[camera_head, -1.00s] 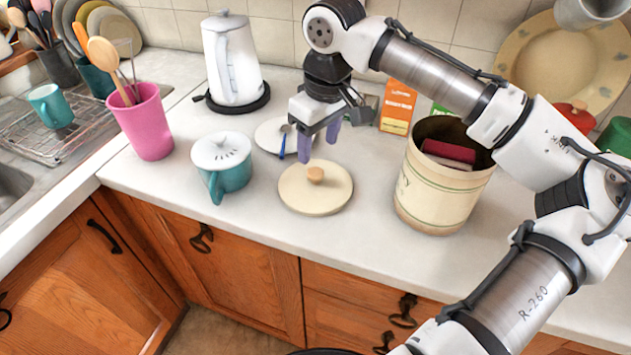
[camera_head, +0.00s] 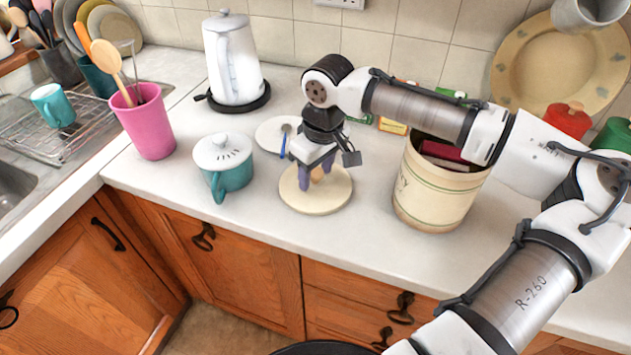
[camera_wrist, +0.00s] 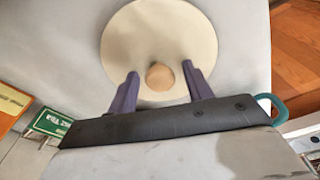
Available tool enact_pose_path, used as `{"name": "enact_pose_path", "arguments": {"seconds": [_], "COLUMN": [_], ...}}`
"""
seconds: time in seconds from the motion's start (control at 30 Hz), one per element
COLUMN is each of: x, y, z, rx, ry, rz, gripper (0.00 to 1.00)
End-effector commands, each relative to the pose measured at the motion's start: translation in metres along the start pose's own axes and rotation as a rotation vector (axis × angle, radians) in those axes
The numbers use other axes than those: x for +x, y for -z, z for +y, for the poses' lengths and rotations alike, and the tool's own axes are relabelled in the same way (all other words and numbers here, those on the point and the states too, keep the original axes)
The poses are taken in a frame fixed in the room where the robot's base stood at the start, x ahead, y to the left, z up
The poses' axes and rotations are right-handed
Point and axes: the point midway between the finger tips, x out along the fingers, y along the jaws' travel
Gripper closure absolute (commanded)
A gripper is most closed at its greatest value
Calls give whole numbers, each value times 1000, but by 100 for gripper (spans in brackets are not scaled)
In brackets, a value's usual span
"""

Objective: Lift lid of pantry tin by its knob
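The tin's round cream lid (camera_head: 322,201) lies flat on the white counter, apart from the tin. Its wooden knob (camera_wrist: 159,76) stands at the lid's middle. My gripper (camera_head: 315,180) points down over the lid with its purple fingers low around the knob. In the wrist view the fingers (camera_wrist: 160,78) are apart, one on each side of the knob, with gaps on both sides. The knob is partly hidden by the fingers in the head view. The cream pantry tin (camera_head: 436,195) stands open to the right, with dark red packets (camera_head: 445,151) inside.
A teal lidded pot (camera_head: 228,176) stands left of the lid. A white plate (camera_head: 272,133) with a blue-handled spoon (camera_head: 284,140) lies just behind. A white kettle (camera_head: 234,62) and pink utensil cup (camera_head: 148,128) stand farther left. Small boxes (camera_head: 393,124) stand behind the tin.

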Motion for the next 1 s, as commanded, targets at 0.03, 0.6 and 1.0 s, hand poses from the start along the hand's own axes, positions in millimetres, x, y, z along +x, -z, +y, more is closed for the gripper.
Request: {"name": "enact_pose_path", "arguments": {"seconds": [0.03, 0.6, 1.0], "x": [0, -2, -70], "y": [0, 0, 10], "z": [0, 0, 0], "rx": [0, 1, 0], "ry": [0, -1, -2], "rz": [0, 0, 4], "gripper": [57, 93, 93]}}
